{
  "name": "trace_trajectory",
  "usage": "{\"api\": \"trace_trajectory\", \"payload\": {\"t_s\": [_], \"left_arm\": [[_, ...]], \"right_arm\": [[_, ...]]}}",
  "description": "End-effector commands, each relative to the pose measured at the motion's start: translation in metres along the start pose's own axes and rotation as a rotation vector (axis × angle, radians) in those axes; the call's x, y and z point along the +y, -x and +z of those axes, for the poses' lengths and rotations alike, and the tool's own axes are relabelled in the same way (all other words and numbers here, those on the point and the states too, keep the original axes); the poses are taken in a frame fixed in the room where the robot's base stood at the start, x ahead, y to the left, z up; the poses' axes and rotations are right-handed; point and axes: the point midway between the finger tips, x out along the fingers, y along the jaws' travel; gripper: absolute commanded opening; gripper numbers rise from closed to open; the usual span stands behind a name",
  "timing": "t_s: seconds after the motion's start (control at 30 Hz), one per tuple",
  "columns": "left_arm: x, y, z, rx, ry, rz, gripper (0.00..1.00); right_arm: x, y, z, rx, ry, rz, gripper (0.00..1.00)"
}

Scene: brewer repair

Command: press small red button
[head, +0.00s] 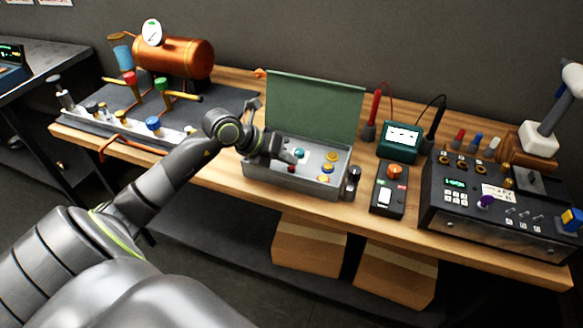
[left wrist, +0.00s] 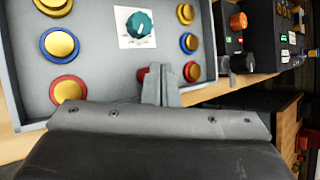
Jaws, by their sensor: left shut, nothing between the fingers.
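My left gripper (head: 289,157) reaches into the open grey box (head: 335,188) on the bench. In the left wrist view its fingers (left wrist: 162,72) are together and empty. A small red thing (left wrist: 143,73), likely the small red button, shows just beside the fingertips and is partly hidden by them. I cannot tell whether they touch. Around it in the box are round gold pieces with coloured rims: red-rimmed (left wrist: 67,90), blue-rimmed (left wrist: 60,43) and another red-rimmed one (left wrist: 192,71). A teal knob (left wrist: 139,25) sits on a white square. My right gripper is not in view.
The box's green lid (head: 316,105) stands open behind it. A small dark cylinder (head: 352,178) stands at the box's right. Farther right are a dark box with an orange knob (head: 394,172), a green meter (head: 401,140) and a large control panel (head: 492,208). A copper tank (head: 175,57) stands left.

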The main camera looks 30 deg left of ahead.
Motion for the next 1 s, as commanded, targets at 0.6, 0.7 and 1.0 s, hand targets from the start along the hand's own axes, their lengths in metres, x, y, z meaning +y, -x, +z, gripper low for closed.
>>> {"api": "trace_trajectory", "payload": {"t_s": [0.6,0.7,1.0], "left_arm": [[0.0018,-0.0025,-0.0018,0.0,0.0,0.0,0.0],[0.0024,-0.0034,-0.0025,0.0,0.0,0.0,0.0],[0.0038,-0.0052,-0.004,0.001,0.001,0.0,0.0]], "right_arm": [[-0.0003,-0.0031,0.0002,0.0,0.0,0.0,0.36],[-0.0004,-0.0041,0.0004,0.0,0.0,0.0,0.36],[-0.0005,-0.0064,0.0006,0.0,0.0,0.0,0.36]]}}
